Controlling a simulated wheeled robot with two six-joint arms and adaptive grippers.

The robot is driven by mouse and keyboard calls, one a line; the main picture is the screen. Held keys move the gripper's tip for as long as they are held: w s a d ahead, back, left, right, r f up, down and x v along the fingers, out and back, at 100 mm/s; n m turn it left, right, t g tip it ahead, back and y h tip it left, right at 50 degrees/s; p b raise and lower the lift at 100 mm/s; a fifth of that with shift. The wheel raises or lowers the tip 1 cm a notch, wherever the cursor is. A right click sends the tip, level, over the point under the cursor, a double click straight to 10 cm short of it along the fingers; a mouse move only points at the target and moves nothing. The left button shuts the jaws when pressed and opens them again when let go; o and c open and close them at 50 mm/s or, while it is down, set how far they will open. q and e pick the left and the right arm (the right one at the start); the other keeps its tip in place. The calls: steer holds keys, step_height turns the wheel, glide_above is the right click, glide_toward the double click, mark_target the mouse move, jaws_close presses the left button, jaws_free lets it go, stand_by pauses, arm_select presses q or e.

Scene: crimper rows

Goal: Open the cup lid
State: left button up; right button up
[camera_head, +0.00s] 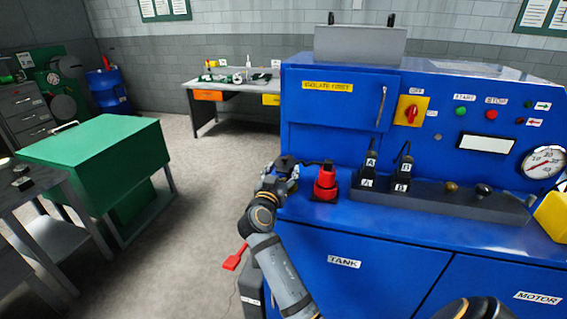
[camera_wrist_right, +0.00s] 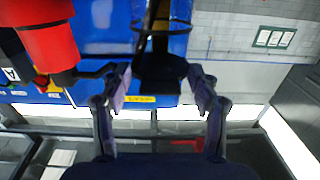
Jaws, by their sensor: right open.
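A dark piece with a flat block (camera_wrist_right: 162,75) and thin rings lies between the fingers of my right gripper (camera_wrist_right: 160,82) in the right wrist view. The fingers are spread, with a gap on each side of it. I cannot tell whether this is the cup's lid. In the head view my right gripper (camera_head: 285,172) is at the left front corner of the blue bench, just left of a red stepped body (camera_head: 325,184) with a dark top. The red body also shows at upper left in the wrist view (camera_wrist_right: 48,45). My left gripper is not in view.
The blue bench (camera_head: 345,240) carries black plugs marked A (camera_head: 370,165) and B (camera_head: 402,175) right of the red body. A red switch (camera_head: 410,111) and gauge (camera_head: 543,161) are on its panel. A green cabinet (camera_head: 100,150) stands left; the floor between is mostly clear.

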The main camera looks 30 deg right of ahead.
steer(key=shift+s+a+r, duration=0.25)
steer(key=shift+s+a, duration=0.05)
steer(key=shift+a, duration=0.1)
steer(key=shift+c, duration=0.3)
steer(key=shift+a, duration=0.1)
steer(key=shift+c, duration=2.4)
steer(key=c, duration=0.5)
steer(key=shift+c, duration=1.1)
steer(key=shift+s+a+r, duration=0.1)
steer(key=shift+s+r, duration=0.1)
jaws_close()
arm_select(q)
steer(key=shift+s+a+f, duration=0.15)
steer(key=shift+s+a, duration=0.35)
steer(key=shift+s, duration=0.1)
arm_select(e)
steer(key=shift+w+r, duration=0.15)
